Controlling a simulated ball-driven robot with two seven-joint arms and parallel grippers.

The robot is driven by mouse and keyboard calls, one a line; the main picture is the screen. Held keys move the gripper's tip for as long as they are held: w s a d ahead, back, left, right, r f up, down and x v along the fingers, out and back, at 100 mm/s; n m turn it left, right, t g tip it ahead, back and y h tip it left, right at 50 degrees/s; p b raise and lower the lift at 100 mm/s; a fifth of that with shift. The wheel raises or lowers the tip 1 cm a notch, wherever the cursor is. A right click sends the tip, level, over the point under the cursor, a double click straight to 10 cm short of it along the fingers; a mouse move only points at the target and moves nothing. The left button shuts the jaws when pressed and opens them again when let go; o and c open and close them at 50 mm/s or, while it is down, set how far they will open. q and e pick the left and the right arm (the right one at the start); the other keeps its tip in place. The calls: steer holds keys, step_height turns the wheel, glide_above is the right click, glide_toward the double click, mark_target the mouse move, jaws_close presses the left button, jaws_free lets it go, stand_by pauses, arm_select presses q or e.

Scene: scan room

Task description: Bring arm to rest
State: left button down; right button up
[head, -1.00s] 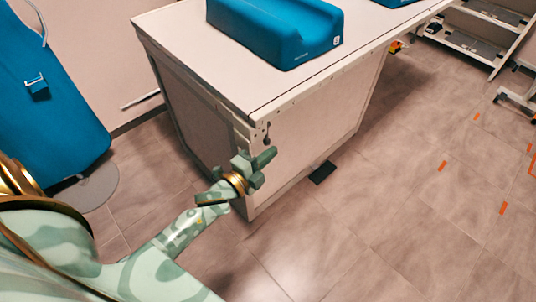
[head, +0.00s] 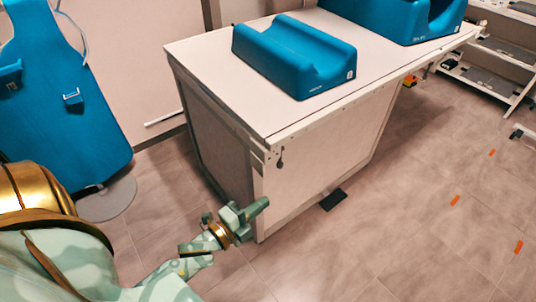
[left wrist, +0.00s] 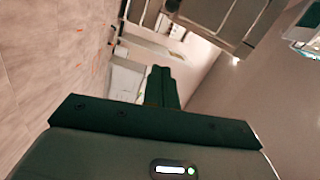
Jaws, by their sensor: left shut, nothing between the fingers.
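My left arm comes in from the lower left of the head view, patterned pale green with gold rings. My left gripper (head: 256,209) is shut and empty, in front of the near corner of the white cabinet (head: 320,170), below its top. In the head view I cannot tell whether it touches the cabinet. In the left wrist view the dark green fingers (left wrist: 161,88) are together with nothing between them. My right gripper is not in view.
A blue grooved cushion (head: 295,55) and a larger blue cradle (head: 400,18) lie on the cabinet top. A blue board (head: 60,100) stands at the left. A shelf unit (head: 495,60) stands at the far right.

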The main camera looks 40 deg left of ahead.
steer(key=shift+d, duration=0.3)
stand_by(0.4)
